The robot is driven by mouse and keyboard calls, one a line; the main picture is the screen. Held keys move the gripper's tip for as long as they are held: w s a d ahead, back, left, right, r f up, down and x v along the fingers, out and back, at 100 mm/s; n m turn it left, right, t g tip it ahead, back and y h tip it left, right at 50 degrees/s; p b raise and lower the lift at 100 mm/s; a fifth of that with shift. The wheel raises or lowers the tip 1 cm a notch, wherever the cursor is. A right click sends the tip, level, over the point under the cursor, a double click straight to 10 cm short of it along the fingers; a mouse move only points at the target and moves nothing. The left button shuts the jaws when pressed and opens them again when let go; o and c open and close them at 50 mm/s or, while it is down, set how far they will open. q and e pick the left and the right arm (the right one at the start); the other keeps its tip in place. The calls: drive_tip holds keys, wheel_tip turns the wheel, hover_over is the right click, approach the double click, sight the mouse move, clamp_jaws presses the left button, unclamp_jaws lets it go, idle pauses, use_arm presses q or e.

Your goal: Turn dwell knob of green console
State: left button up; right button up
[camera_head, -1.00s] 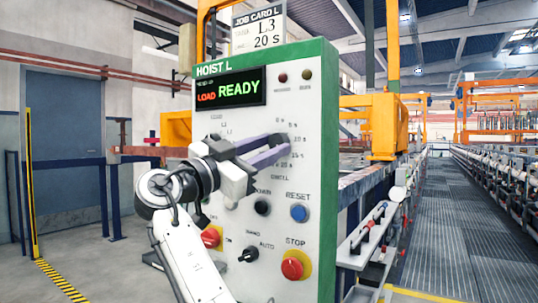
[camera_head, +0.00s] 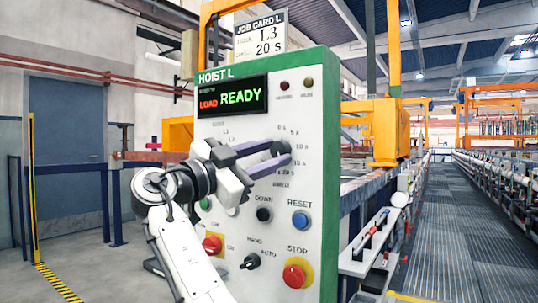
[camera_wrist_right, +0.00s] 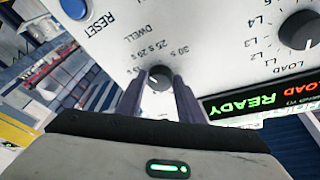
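The green-framed console (camera_head: 318,200), labelled HOIST L, stands upright in the head view. Its dark, round dwell knob (camera_head: 281,149) is on the white face, with seconds marks around it. My right gripper (camera_head: 284,151) reaches the knob from the left, its two purple fingers on either side of it. In the right wrist view the dwell knob (camera_wrist_right: 160,77) sits between the tips of my right gripper (camera_wrist_right: 160,80). I cannot tell whether the fingers press on it. The knob's pointer is not readable. My left gripper is not in view.
A job card (camera_head: 261,37) above the console reads L3, 20 s. The display (camera_head: 231,97) reads LOAD READY. Below the knob are a black DOWN button (camera_head: 264,214), a blue RESET button (camera_head: 300,219) and a red STOP button (camera_head: 294,275). A selector knob (camera_wrist_right: 299,29) shows in the wrist view.

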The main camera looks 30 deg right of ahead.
drive_tip(key=o, duration=0.3)
drive_tip(key=shift+a, duration=0.15)
drive_tip(key=v, duration=1)
drive_tip(key=shift+s+f, duration=0.1)
